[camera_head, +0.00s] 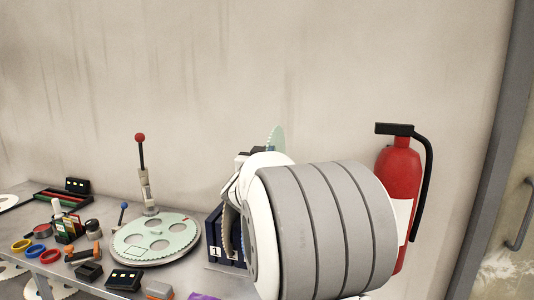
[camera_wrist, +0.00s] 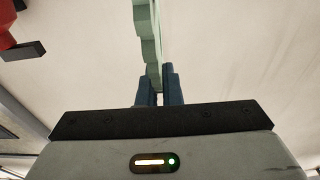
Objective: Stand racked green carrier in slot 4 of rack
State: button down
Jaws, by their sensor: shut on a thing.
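A thin pale green toothed carrier (camera_wrist: 147,30) stands edge-on between the blue fingers of my gripper (camera_wrist: 158,82) in the wrist view; the gripper is shut on it. In the head view only the upper toothed edge of this carrier (camera_head: 276,137) shows, above my arm, which hides the rest of it and most of the gripper. The dark blue rack (camera_head: 213,236) stands on the bench just left of my arm, with a white label reading 1. My arm covers its right part, so slot 4 cannot be made out.
Left of the rack, a green toothed disc with holes (camera_head: 150,241) lies flat on a round plate. Coloured rings (camera_head: 37,250), small blocks and a dark tray crowd the bench's left. A red fire extinguisher (camera_head: 398,178) is at the right, by the wall.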

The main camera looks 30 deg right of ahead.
jog(key=shift+f+b, duration=5.85)
jog(key=shift+f, duration=1.15)
jog(key=c, duration=1.5)
grip_release()
jog(key=shift+f, duration=0.2)
jog(key=shift+v, duration=3.95)
jog(key=shift+r, duration=0.15)
